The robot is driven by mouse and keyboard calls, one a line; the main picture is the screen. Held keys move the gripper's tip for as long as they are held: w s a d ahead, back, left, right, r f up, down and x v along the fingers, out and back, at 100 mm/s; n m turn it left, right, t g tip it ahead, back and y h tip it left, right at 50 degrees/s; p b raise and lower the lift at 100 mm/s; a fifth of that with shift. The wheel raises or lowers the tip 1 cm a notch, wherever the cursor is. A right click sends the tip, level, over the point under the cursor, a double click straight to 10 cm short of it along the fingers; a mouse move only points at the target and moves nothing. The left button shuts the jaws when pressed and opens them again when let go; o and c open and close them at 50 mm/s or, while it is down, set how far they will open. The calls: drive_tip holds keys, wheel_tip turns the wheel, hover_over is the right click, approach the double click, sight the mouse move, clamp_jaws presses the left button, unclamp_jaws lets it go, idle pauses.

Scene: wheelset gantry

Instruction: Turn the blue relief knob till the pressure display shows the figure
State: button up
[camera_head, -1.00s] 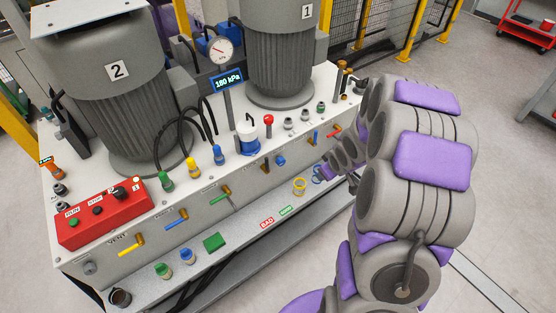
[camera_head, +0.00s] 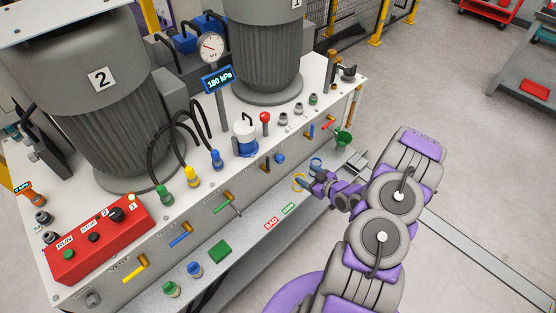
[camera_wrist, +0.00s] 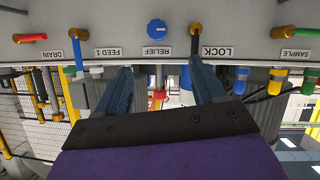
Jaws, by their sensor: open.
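The blue relief knob (camera_head: 280,158) is on the front face of the white bench, right of centre. In the upside-down wrist view, the round blue knob (camera_wrist: 157,29) shows above a label reading RELIEF. My gripper (camera_wrist: 160,68) is open and empty, its two fingers apart. The knob appears between the finger lines but beyond the tips, with no visible contact. In the head view my gripper (camera_head: 308,184) is small, right of and below the knob, in front of the bench.
The lock handle (camera_wrist: 196,45) and feed handle (camera_wrist: 76,45) flank the knob. A lower ledge (camera_head: 245,252) holds rings, cups and labels. A red button box (camera_head: 98,240) sits on the bench at left. Open floor lies right of my arm.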

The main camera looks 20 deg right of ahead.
sight(282, 160)
drive_tip(key=b+x, duration=0.1)
drive_tip(key=x, duration=0.4)
drive_tip(key=b+x, duration=0.1)
drive_tip(key=x, duration=0.5)
drive_tip(key=d+b+x, duration=0.1)
drive_tip(key=b+x, duration=0.1)
drive_tip(key=x, duration=0.3)
drive_tip(key=shift+w+f, duration=0.35)
drive_tip(key=shift+w+a, duration=0.2)
drive_tip(key=shift+a, duration=0.15)
drive_tip(key=shift+c, duration=0.3)
drive_tip(key=shift+d, duration=0.1)
drive_tip(key=c, duration=1)
